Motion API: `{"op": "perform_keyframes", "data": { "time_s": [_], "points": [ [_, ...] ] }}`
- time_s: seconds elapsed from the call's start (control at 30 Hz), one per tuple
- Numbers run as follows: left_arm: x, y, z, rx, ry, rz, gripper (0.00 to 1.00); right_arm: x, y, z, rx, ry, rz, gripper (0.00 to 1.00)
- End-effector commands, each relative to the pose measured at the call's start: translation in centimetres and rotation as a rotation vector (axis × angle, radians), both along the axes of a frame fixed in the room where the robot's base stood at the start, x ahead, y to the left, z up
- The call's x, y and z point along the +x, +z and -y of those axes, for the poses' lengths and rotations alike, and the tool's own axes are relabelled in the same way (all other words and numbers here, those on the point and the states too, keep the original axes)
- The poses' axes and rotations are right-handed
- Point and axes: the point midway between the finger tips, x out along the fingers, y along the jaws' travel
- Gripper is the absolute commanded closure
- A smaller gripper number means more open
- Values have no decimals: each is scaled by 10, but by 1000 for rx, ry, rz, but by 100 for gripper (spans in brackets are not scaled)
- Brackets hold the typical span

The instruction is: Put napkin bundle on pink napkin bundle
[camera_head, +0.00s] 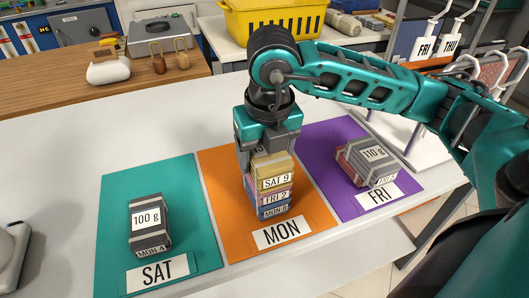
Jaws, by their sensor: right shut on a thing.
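A yellow napkin bundle (273,181) labelled SAT 9 is between the fingers of my right gripper (268,160), which is shut on it from above. Directly below is a pink napkin bundle (276,197) labelled FRI 2; the yellow bundle looks in contact with its top. Under that is a blue bundle (275,211) labelled MON 6, on the orange MON mat (223,188). The gripper hides the upper back of the stack. My left gripper is not in view.
A grey 110 g weight sits on a reddish bundle (352,173) on the purple FRI mat (322,146). A yellow crate (270,25) stands behind.

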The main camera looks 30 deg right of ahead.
Motion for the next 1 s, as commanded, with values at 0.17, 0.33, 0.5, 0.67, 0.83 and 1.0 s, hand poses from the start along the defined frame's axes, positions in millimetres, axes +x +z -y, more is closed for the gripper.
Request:
{"op": "perform_keyframes", "data": {
  "time_s": [0.17, 0.33, 0.5, 0.67, 0.83, 1.0],
  "points": [
    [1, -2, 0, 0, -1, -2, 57, 0, -2, 0, 0, 0, 0, 18],
    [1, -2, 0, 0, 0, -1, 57, 0, -2, 0, 0, 0, 0, 4],
    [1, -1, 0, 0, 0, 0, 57, 0, -2, 0, 0, 0, 0, 4],
    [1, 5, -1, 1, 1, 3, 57, 0, 5, 0, 0, 0, 0, 4],
    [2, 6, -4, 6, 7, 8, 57, -3, 35, -2, 1, 2, 6, 4],
    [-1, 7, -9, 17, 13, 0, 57, -9, 74, -3, 1, 2, 6, 4]
  ]
}}
